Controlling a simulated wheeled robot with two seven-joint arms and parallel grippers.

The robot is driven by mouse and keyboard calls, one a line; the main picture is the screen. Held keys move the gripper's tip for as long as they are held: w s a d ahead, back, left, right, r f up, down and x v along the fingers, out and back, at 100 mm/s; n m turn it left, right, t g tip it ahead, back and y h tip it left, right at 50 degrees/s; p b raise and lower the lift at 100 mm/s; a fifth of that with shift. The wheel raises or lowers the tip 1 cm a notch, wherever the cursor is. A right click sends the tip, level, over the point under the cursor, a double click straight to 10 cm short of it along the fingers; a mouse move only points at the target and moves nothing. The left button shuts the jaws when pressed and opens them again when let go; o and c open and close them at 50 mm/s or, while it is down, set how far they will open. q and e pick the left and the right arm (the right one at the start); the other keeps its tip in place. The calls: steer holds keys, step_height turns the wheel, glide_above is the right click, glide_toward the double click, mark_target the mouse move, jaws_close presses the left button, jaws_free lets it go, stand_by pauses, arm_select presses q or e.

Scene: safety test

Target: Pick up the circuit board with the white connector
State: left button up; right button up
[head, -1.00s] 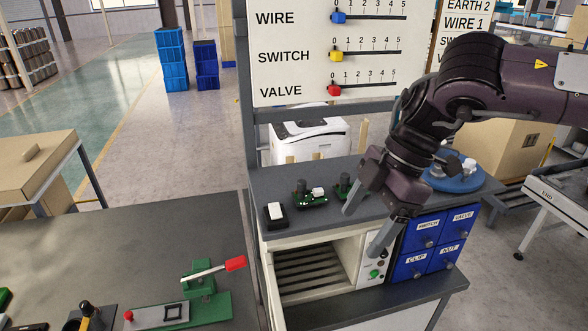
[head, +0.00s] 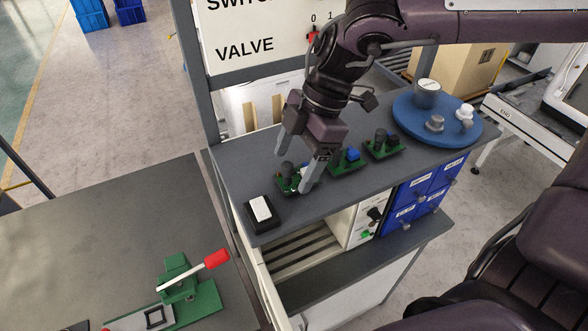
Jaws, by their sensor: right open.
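Three green circuit boards with dark cylindrical parts stand in a row on the grey bench top. The leftmost is the circuit board with the white connector (head: 287,183), partly hidden by my right gripper. The middle circuit board (head: 346,163) carries a blue connector. The right circuit board (head: 383,148) stands beyond it. My right gripper (head: 293,164) is open, its fingers pointing down around or just above the leftmost board. One finger hides part of the white connector. I cannot tell whether the fingers touch the board. My left gripper is not in view.
A black block with a white top (head: 261,210) stands close left of the leftmost board. A blue round tray (head: 405,125) with grey and white parts is at the right. Below are an open slatted compartment (head: 300,247) and blue drawers (head: 401,217). A red-handled green clamp (head: 185,284) stands on the left table.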

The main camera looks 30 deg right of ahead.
mark_target(292, 164)
steer(key=p+x, duration=0.1)
steer(key=x, duration=0.2)
steer(key=shift+a+r, duration=0.1)
steer(key=shift+r, duration=0.05)
steer(key=shift+w+f, duration=0.1)
steer(key=shift+f, duration=0.1)
steer(key=shift+c, duration=1.5)
steer(key=c, duration=0.8)
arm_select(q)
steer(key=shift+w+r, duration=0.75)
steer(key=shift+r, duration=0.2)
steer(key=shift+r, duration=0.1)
arm_select(e)
steer(key=shift+r, duration=0.1)
